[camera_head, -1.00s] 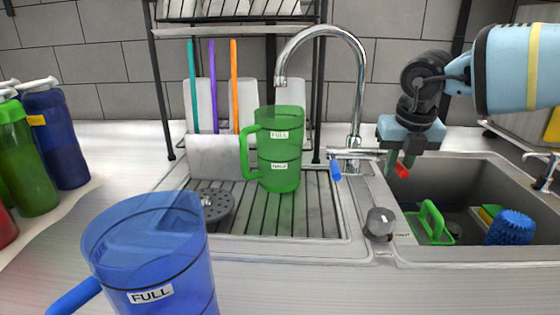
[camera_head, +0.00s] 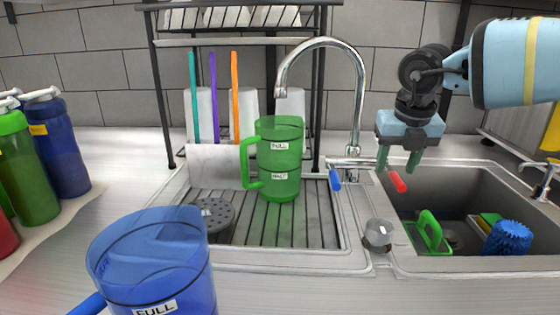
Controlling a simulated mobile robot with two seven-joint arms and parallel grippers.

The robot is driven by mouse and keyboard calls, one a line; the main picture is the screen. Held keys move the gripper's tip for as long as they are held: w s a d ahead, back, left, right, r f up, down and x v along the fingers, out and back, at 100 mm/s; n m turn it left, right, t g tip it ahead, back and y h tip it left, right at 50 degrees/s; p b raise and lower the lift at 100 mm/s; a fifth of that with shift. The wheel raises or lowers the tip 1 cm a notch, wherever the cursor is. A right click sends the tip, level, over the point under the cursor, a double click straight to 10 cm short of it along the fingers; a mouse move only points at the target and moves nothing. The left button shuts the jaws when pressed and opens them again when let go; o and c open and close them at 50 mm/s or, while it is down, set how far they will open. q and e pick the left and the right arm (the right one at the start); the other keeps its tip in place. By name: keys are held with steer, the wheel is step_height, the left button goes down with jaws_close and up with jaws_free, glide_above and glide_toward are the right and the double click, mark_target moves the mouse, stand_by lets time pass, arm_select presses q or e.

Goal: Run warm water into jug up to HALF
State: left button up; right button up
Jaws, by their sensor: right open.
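The green jug (camera_head: 279,165) stands upright on the ribbed drainboard, with a FULL label above a HALF label and its handle to the left. The chrome tap (camera_head: 360,90) arches over it, and its spout end is above the jug's opening. I see no stream, and I cannot tell whether there is water inside. The tap has a blue lever (camera_head: 335,181) on the left and a red lever (camera_head: 398,182) on the right. My right gripper (camera_head: 398,165) is open, fingers pointing down, at the red lever; I cannot tell if they touch. My left gripper is out of view.
A blue jug (camera_head: 155,265) stands in the left foreground. Several bottles (camera_head: 62,150) stand at far left. A black rack (camera_head: 160,90) rises behind the drainboard. The sink basin (camera_head: 460,190) at right holds a green brush (camera_head: 431,232) and a blue scrubber (camera_head: 508,238).

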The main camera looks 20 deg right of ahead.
steer(key=v, duration=0.1)
steer(key=p+v, duration=0.1)
steer(key=v, duration=0.1)
steer(key=shift+w+d+r+p, duration=0.2)
steer(key=shift+w+r+p, duration=0.1)
steer(key=shift+r, duration=0.45)
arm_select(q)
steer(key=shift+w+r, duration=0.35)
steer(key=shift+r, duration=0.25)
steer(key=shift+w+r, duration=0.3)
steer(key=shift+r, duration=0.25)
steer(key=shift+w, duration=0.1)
